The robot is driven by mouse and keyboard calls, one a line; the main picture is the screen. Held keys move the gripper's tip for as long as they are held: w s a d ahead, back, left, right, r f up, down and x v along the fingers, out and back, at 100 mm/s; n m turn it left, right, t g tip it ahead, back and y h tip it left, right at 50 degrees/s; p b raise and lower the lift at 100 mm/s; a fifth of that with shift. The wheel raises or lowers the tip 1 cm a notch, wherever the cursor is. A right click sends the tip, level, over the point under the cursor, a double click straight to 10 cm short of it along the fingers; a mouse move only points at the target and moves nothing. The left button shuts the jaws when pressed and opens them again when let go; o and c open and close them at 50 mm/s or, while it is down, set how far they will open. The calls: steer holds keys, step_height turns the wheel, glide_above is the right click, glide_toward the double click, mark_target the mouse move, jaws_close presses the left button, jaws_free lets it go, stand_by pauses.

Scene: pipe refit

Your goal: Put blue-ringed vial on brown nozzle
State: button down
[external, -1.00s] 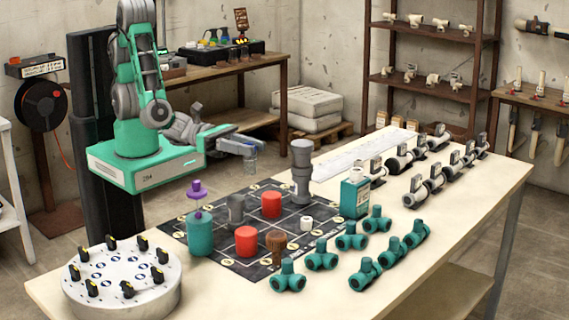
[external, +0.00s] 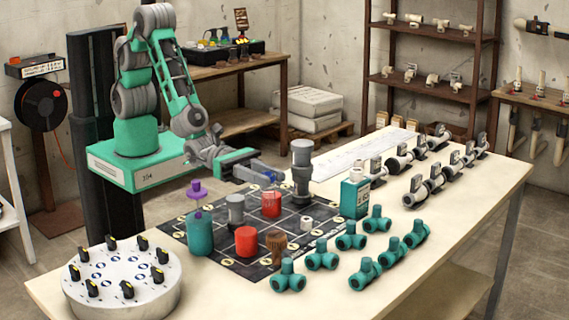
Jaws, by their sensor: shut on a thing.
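My gripper (external: 268,174) is over the dark grid mat, shut on a small translucent bluish-grey vial (external: 269,186). The vial hangs below the fingers, in front of or just above the rear red cylinder, and its ring is too small to make out. The brown nozzle (external: 275,244) stands upright at the front edge of the mat, nearer the camera than my gripper. The vial and the nozzle are apart. Whether the vial touches the red cylinder cannot be told.
On the mat (external: 190,238) stand red cylinders (external: 246,241), a grey cylinder (external: 236,211) and a small white piece (external: 307,224). A teal post with a purple top (external: 200,234) and a tall grey column (external: 301,170) flank it. Teal fittings (external: 321,257) lie to the right.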

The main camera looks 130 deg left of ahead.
mark_target(273, 206)
steer(key=w+f, duration=0.1)
steer(key=f, duration=0.1)
steer(key=w+f+b, duration=0.1)
steer(key=f, duration=0.1)
steer(key=f+b, duration=0.1)
steer(key=f, duration=0.1)
steer(key=shift+w+d, duration=0.1)
steer(key=shift+w, duration=0.3)
steer(key=shift+f, duration=0.1)
steer(key=shift+f+b, duration=0.2)
steer(key=shift+b, duration=0.1)
steer(key=c, duration=1.1)
jaws_free()
